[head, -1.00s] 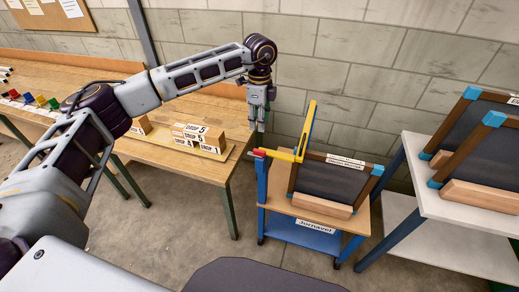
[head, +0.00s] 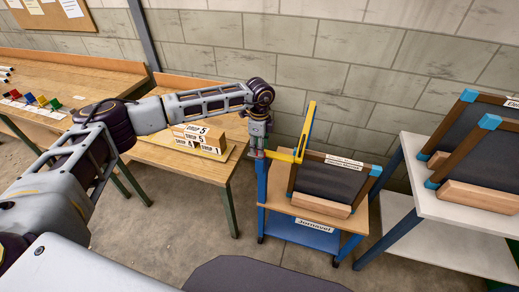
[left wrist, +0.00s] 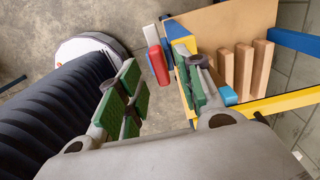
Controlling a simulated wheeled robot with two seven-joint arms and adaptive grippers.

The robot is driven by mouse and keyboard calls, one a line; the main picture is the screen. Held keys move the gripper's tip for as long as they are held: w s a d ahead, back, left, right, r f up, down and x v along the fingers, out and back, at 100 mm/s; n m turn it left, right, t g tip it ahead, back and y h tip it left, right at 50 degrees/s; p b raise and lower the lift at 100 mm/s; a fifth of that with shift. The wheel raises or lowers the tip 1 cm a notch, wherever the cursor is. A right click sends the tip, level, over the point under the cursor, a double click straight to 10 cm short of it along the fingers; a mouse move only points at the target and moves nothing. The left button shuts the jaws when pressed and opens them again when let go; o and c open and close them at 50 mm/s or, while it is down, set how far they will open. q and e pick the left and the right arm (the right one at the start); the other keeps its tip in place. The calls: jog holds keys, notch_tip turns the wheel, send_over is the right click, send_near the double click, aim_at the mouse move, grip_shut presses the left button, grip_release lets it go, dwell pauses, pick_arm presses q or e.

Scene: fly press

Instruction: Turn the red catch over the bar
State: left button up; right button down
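The red catch (left wrist: 154,52) shows in the left wrist view at the end of the yellow frame, beside a blue post. In the head view it is at the yellow bar's (head: 281,154) left end, mostly hidden by my left gripper. My left gripper (head: 257,147) points down over that end; in the left wrist view its green-padded fingers (left wrist: 158,72) are apart. The catch shows in the gap between the fingertips, nearer the right-hand finger. I cannot tell whether a finger touches it. A second yellow arm (head: 306,132) rises steeply at the right. My right gripper is not in view.
The bar is on a small wood-topped blue cart (head: 314,236) with a framed dark panel (head: 330,182). A white stand (head: 450,205) with similar panels is at the right. A wooden bench (head: 170,158) with labelled blocks (head: 199,137) lies left. The wall is close behind.

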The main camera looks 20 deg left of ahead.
pick_arm(q)
jog(key=shift+f, duration=1.25)
jog(key=shift+c, duration=0.4)
grip_shut()
